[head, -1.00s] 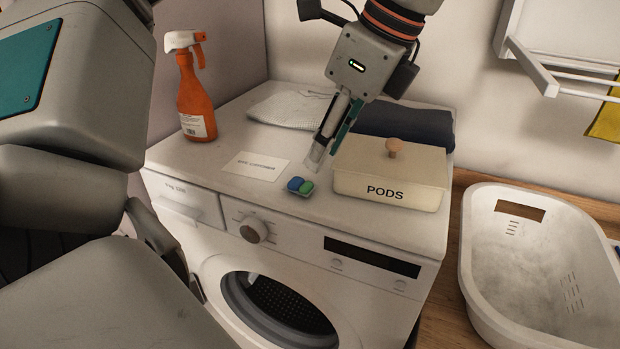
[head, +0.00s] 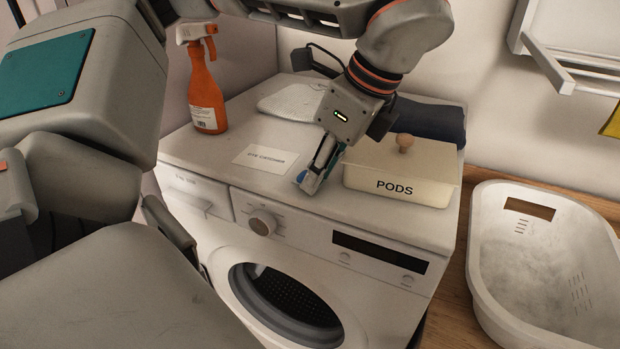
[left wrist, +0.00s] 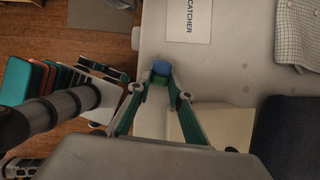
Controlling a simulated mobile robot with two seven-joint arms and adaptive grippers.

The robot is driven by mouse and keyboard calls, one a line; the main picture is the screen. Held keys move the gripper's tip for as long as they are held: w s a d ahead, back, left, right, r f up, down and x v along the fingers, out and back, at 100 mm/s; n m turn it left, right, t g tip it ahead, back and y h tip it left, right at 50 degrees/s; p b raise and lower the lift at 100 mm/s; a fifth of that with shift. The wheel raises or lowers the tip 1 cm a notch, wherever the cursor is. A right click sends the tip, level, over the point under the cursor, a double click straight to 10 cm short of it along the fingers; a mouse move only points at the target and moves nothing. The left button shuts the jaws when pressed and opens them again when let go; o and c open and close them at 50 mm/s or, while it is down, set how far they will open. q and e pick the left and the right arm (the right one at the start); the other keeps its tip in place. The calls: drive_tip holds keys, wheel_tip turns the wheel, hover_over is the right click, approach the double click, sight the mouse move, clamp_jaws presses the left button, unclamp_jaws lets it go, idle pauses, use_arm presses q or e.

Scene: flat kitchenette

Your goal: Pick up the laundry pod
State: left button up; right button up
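The laundry pod, blue and green, is at the front part of the washing machine's top (head: 225,155). In the left wrist view the pod (left wrist: 160,69) sits between the tips of my left gripper (left wrist: 161,76), with a fingertip against each side. In the head view the left gripper (head: 311,180) points down at the pod, and its fingers cover most of it, leaving a bit of blue showing. The pod appears to be at or very near the machine's surface; any gap beneath is hidden. My right gripper is not in view.
A cream box marked PODS (head: 403,171) with a knobbed lid stands close right of the left gripper. A white card (head: 265,158) lies to its left. An orange spray bottle (head: 205,90), folded cloths and a white basket (head: 545,260) stand around.

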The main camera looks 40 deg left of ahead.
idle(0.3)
use_arm(q)
wheel_tip(320, 180, up, 20)
drive_tip(key=p, duration=0.2)
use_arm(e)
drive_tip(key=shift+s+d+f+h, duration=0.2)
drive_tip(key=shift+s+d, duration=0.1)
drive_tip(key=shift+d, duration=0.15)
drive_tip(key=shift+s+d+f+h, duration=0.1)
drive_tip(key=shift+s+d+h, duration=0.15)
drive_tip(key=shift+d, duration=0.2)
